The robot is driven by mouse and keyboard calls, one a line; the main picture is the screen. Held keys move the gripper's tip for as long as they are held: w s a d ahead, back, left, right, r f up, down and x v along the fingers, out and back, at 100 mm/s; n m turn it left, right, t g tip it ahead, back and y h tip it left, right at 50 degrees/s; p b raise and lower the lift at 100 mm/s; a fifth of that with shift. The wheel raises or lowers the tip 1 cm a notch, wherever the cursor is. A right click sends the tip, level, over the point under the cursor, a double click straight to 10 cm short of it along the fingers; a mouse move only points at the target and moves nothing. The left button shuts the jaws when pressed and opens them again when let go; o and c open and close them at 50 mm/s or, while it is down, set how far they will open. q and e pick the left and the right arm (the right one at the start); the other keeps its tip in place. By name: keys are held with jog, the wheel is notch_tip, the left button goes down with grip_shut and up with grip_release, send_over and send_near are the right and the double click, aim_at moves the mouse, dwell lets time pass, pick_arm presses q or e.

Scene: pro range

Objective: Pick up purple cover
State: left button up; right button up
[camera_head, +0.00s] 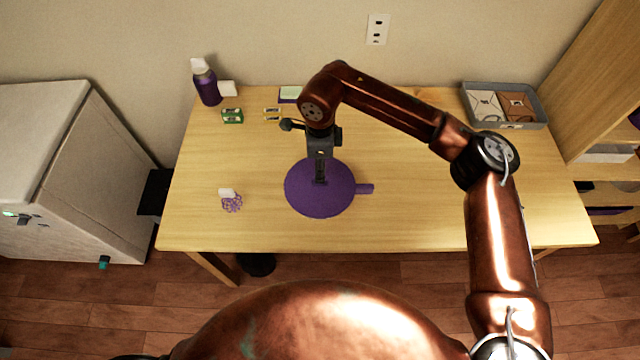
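The purple cover (305,201) is a flat, round purple piece with a short tab on its right side. It lies near the middle of the wooden table. My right arm comes in from the right, and its gripper (320,181) points down over the upper middle of the cover. The fingers show as one narrow dark shape, so I cannot tell whether they are open or shut, or whether they touch the cover. My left gripper is not in view.
The wooden table (430,220) is clear right of the cover. A purple bottle (207,88) and small boxes stand at the back left. A purple beaded item (231,203) lies left of the cover. A grey tray (528,124) with packets sits at the back right.

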jog(key=shift+f+b, duration=1.15)
jog(key=shift+f, duration=1.55)
jog(key=shift+c, duration=1.2)
jog(key=shift+f, duration=0.1)
grip_shut()
jog(key=shift+r, duration=0.2)
jog(key=shift+r+p, duration=1.95)
jog(key=shift+r, duration=1.9)
